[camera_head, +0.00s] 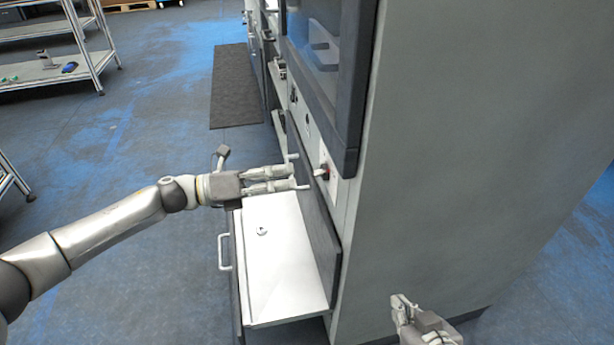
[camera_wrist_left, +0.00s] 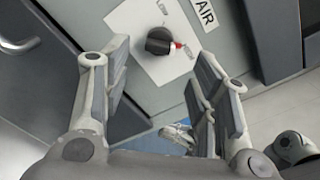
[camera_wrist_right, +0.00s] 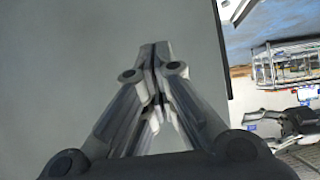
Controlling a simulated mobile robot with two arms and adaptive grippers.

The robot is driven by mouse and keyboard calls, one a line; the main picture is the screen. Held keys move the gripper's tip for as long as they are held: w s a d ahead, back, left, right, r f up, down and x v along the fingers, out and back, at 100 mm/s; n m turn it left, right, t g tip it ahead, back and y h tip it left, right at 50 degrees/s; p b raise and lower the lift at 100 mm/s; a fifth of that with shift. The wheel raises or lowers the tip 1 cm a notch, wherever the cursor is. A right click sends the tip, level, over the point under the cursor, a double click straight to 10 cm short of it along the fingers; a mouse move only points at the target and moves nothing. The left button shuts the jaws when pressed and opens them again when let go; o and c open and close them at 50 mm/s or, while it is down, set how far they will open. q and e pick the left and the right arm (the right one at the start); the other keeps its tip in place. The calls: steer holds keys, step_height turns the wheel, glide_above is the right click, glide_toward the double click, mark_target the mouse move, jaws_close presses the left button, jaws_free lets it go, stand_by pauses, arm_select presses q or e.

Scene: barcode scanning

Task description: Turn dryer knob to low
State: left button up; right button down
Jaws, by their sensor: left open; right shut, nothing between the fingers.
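The dryer knob (camera_wrist_left: 159,41) is a dark round knob with a red pointer on a white plate (camera_wrist_left: 130,22). In the left wrist view its red tip points right, towards small, illegible print on the plate. In the head view the knob (camera_head: 324,171) shows just right of my left gripper (camera_head: 299,172). My left gripper (camera_wrist_left: 165,75) is open and empty, with the knob ahead of the gap between its fingers, apparently not touched. My right gripper (camera_head: 400,302) is low in front of the machine's grey side. In the right wrist view it (camera_wrist_right: 154,48) is shut and empty.
An "AIR" label (camera_wrist_left: 206,13) sits beside the plate. A pulled-out white-topped drawer (camera_head: 282,250) lies below my left gripper. A dark overhanging door (camera_head: 345,120) is above the knob. A metal shelf (camera_head: 45,72) stands far left.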

mark_target(313, 174)
arm_select(q)
steer(key=shift+x, duration=2.8)
arm_select(e)
steer(key=shift+w+a+r+t, duration=0.2)
steer(key=shift+w+r+t, duration=0.2)
steer(key=shift+w+r, duration=0.1)
steer(key=shift+w+a+r+t, duration=0.2)
steer(key=shift+w+r+t, duration=0.2)
steer(key=shift+r, duration=0.1)
